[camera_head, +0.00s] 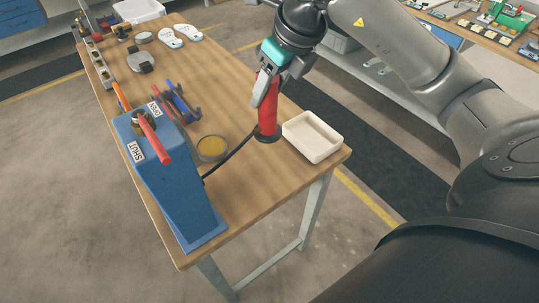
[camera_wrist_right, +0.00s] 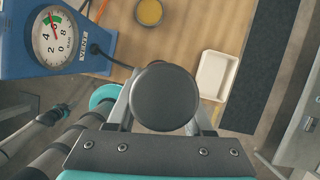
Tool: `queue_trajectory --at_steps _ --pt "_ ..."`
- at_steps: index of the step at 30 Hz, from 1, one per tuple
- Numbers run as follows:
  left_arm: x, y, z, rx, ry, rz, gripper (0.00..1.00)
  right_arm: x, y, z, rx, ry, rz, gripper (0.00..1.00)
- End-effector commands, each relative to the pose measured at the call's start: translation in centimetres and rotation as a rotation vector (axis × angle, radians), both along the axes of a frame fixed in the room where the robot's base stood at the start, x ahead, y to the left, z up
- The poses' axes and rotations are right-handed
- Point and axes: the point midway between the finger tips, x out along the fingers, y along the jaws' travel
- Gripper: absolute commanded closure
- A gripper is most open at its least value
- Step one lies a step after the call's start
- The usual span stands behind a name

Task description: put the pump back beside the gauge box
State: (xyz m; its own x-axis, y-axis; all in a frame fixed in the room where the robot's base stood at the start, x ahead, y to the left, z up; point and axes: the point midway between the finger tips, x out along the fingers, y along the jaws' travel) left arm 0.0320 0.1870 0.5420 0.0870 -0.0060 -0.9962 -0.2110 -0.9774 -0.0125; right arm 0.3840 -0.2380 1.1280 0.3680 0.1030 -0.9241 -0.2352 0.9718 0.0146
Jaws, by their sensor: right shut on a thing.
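The red pump (camera_head: 268,108) with a dark base is upright between the fingers of my right gripper (camera_head: 266,86), which is shut on it. Its round black end (camera_wrist_right: 164,97) fills the middle of the right wrist view. I cannot tell whether its base touches the table. A black hose (camera_head: 230,157) runs from the pump's lower end to the blue gauge box (camera_head: 180,185), which stands at the table's near left edge. In the right wrist view, the box's dial (camera_wrist_right: 54,37) shows.
A white tray (camera_head: 337,151) lies right of the pump at the table edge. A round tin with yellow contents (camera_head: 212,148) sits between pump and box. Pliers (camera_head: 182,103), insoles (camera_head: 187,32) and other items lie farther back. Bare wood (camera_head: 240,190) lies right of the box.

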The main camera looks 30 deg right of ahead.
Motion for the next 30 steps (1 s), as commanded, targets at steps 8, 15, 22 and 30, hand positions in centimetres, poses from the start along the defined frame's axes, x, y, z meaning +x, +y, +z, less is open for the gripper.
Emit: queue_trajectory --at_steps 8,15,22,30 --pt "0.4 -0.4 -1.3 -0.005 -0.006 -0.002 1.0 -0.1 0.0 -6.9 0.001 0.005 -0.001 1.0" --pt "0.4 -0.1 -1.9 -0.002 -0.007 -0.003 1.0 -0.1 0.0 -11.8 0.001 0.001 -0.002 1.0" --pt "0.4 0.1 -2.1 0.001 -0.006 -0.004 1.0 0.0 0.0 -13.3 0.001 -0.001 -0.002 1.0" --pt "0.4 0.2 -2.6 0.003 -0.007 -0.002 1.0 0.0 0.0 -17.0 0.002 0.0 -0.001 1.0"
